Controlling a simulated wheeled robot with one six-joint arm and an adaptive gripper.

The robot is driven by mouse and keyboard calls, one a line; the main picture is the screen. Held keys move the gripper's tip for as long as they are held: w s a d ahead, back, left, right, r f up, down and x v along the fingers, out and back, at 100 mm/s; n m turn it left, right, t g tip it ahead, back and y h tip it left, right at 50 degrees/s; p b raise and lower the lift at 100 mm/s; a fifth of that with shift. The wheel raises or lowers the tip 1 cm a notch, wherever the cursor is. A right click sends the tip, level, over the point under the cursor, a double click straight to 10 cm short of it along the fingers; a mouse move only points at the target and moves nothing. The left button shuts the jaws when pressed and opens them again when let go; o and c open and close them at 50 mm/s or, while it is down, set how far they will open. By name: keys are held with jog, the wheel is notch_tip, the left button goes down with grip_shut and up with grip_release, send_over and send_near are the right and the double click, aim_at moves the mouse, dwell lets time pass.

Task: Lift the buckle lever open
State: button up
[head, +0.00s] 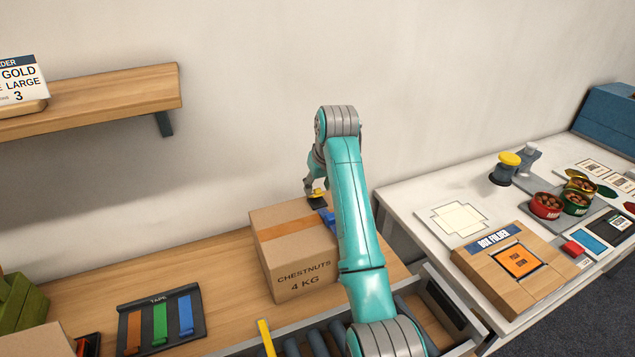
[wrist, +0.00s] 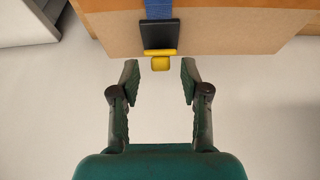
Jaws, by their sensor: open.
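The buckle lever is a small yellow piece (wrist: 161,61) on a black plate (wrist: 159,36), with a blue strap (wrist: 158,9) running into it. They sit at the edge of a cardboard box (head: 304,279) marked "CHESTNUTS 4 KG". In the head view the yellow lever (head: 317,192) shows at the box's top back edge, and the blue strap (head: 327,216) lies on the box's top, partly hidden by my arm. My gripper (wrist: 160,68) is open and empty. Its two fingers point toward the lever, one on each side of it, and appear apart from it.
The box stands on a wooden bench (head: 225,260). A tape rack (head: 160,325) with orange, green and blue strips lies at left. A white table (head: 420,205) at right holds a box folder (head: 480,278) and several cans. A wooden shelf (head: 100,97) hangs at upper left.

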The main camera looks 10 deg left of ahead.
jog(key=shift+w+a+f, duration=0.1)
jog(key=shift+f, duration=0.2)
grip_shut()
jog(key=shift+w+a+r+g+h, duration=0.2)
jog(key=shift+w+r+g+h, duration=0.15)
jog(key=shift+g, duration=0.25)
jog(key=shift+w+a+g+h, duration=0.4)
jog(key=shift+w+g+h, duration=0.3)
jog(key=shift+g, duration=0.4)
jog(key=shift+a+h, duration=0.1)
jog(key=shift+h, duration=0.15)
jog(key=shift+g, duration=0.4)
